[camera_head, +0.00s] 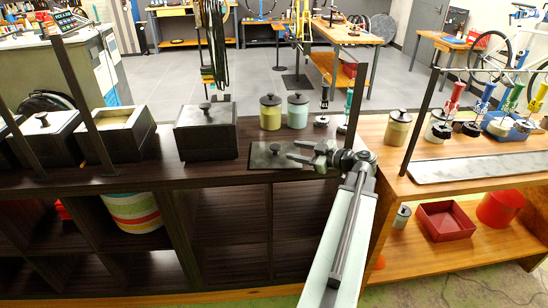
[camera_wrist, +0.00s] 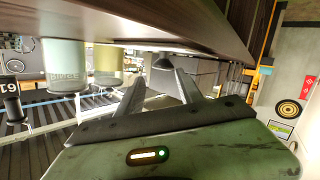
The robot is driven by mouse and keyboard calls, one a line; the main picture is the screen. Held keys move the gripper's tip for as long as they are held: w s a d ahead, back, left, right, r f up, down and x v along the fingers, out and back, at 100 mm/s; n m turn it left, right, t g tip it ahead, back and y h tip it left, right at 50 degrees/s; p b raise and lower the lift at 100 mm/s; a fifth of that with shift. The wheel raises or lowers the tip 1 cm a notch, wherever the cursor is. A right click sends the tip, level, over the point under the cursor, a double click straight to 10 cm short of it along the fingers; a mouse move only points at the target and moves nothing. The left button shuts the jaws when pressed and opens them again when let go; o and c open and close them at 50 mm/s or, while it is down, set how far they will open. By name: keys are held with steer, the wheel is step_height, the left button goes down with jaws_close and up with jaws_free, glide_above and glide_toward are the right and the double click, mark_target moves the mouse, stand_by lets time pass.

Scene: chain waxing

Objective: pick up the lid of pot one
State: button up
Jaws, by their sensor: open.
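A flat dark lid (camera_head: 262,160) with a round black knob (camera_head: 275,148) lies on the dark shelf top. My gripper (camera_head: 291,151) is open, level and low over the lid's right part, its fingers pointing left at the knob. In the wrist view, which is turned over, the knob (camera_wrist: 163,62) shows between and just beyond the fingertips (camera_wrist: 160,80), apart from both. An uncovered square dark pot (camera_head: 125,146) with pale contents stands at left. Lidded square pots stand on either side of it, one at far left (camera_head: 48,150) and one nearer the lid (camera_head: 205,146). No label shows which is pot one.
A yellow-green canister (camera_head: 270,117) and a pale teal canister (camera_head: 297,117) stand behind the lid. A dark upright post (camera_head: 355,105) rises right of them. A wooden bench (camera_head: 460,172) with bottles and a grey strip is at right.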

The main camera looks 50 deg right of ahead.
mark_target(276, 151)
steer(key=b+x, duration=0.1)
steer(key=x, duration=0.6)
steer(key=shift+a+f+b, duration=0.15)
steer(key=shift+f+b, duration=0.05)
steer(key=shift+b, duration=0.15)
steer(key=shift+s, duration=0.1)
jaws_close()
